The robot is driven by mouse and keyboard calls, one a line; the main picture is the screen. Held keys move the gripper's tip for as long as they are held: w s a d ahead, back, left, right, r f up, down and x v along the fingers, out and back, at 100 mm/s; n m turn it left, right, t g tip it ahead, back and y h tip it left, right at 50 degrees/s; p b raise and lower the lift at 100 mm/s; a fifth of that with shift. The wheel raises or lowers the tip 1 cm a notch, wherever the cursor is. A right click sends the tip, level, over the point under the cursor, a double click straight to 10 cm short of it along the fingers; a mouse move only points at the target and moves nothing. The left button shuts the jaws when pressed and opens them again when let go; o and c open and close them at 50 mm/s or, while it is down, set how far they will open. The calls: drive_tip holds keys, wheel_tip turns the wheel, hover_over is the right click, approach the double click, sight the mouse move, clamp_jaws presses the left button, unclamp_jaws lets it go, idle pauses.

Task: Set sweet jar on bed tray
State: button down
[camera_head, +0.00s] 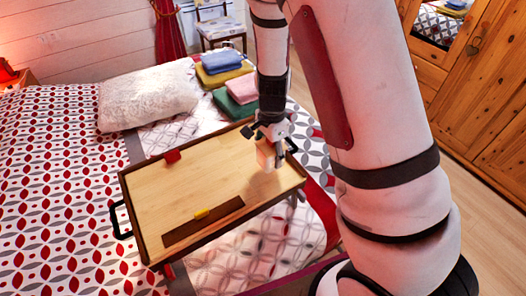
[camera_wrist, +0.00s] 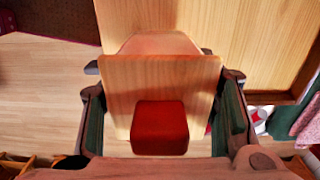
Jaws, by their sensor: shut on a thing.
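The sweet jar (camera_head: 266,157) is a small pale container near the right end of the bed tray. In the wrist view the jar (camera_wrist: 120,85) shows a square light-wood top with a red block on it, and a pinkish part behind. My gripper (camera_head: 269,143) is shut on it, with one finger on each side in the wrist view (camera_wrist: 162,112). The bed tray (camera_head: 215,165) has a light wooden surface, dark rims and black handles, and sits on the bed. The jar is over the tray; I cannot tell whether its base touches.
A small red object (camera_head: 172,156) is at the tray's far edge, and a dark strip with a yellow piece (camera_head: 202,213) lies near its front edge. A fluffy pillow (camera_head: 148,95) and folded cloths (camera_head: 233,97) lie behind the tray. The tray's middle is clear.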

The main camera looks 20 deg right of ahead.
drive_tip(key=w, duration=0.4)
drive_tip(key=shift+a+f, duration=0.25)
drive_tip(key=shift+a, duration=0.15)
drive_tip(key=shift+f, duration=1.7)
drive_tip(key=shift+f, duration=0.15)
drive_tip(key=c, duration=0.6)
unclamp_jaws()
drive_tip(key=shift+s, duration=0.1)
drive_tip(key=s+r+n+t+y, duration=0.1)
drive_tip(key=s+r+n, duration=0.25)
drive_tip(key=r, duration=1.75)
drive_tip(key=s+r+n+t, duration=0.2)
drive_tip(key=s+r+n, duration=0.4)
drive_tip(key=s, duration=0.4)
drive_tip(key=s+r+n+t+h, duration=0.1)
drive_tip(key=s+r+n+t, duration=0.1)
drive_tip(key=s+r+n, duration=0.4)
drive_tip(key=s+r, duration=0.1)
drive_tip(key=s, duration=0.4)
